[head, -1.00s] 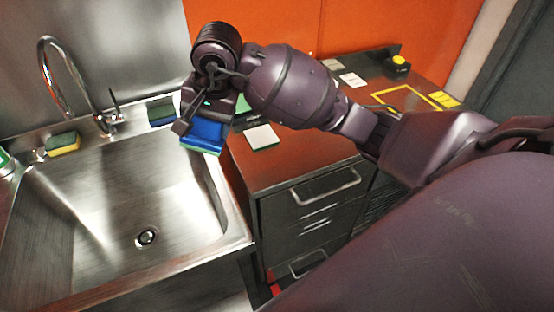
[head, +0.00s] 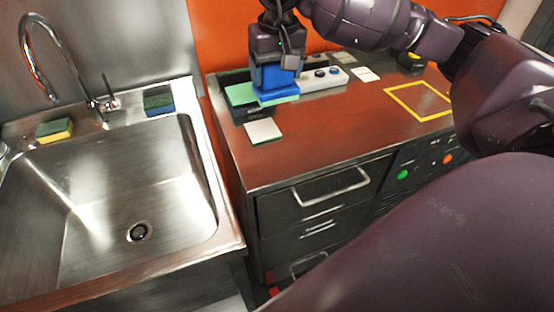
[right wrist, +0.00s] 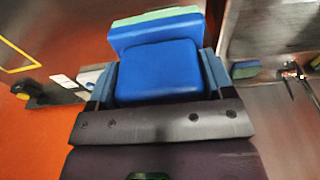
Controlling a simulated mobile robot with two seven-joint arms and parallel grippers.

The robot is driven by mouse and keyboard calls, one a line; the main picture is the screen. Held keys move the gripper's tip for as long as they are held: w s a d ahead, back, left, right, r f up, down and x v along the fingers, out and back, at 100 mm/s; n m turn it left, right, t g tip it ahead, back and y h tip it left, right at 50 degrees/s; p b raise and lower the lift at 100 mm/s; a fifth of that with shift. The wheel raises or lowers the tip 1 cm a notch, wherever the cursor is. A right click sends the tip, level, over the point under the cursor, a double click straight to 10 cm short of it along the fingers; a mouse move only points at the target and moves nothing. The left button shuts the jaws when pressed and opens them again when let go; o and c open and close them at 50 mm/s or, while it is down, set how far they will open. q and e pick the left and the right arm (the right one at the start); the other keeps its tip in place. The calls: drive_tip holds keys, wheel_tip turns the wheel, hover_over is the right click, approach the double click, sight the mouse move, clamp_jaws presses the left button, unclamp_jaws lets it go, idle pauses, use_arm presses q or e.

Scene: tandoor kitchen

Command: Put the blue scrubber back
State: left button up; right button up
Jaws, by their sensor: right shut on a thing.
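The blue scrubber (head: 278,95) is a blue block with a green pad on its underside. My right gripper (head: 274,77) is shut on it, pointing down over the back left of the brown counter. In the right wrist view the scrubber (right wrist: 157,70) sits between the two fingers. It is in front of, and partly covers, a dark low holder (head: 252,113) with a green piece (head: 241,94) at its left. I cannot tell whether the scrubber touches the holder. My left gripper is not in view.
A white-topped pad (head: 263,131) lies in front of the holder. A white button strip (head: 325,77) stands just right. A yellow square outline (head: 420,101) marks the right counter. A yellow-green sponge (head: 54,130) and a blue-green sponge (head: 158,102) lie on the sink's back rim (head: 78,128).

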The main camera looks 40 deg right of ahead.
wheel_tip(320, 180, down, 20)
drive_tip(key=shift+d+r, duration=0.1)
drive_tip(key=shift+d, duration=0.05)
idle(0.6)
drive_tip(key=shift+f, duration=0.2)
drive_tip(key=o, duration=0.8)
drive_tip(key=shift+o, duration=0.2)
drive_tip(key=shift+s, duration=0.1)
wheel_tip(320, 180, up, 12)
drive_tip(key=s, duration=0.1)
drive_tip(key=shift+s, duration=0.2)
drive_tip(key=shift+r, duration=0.1)
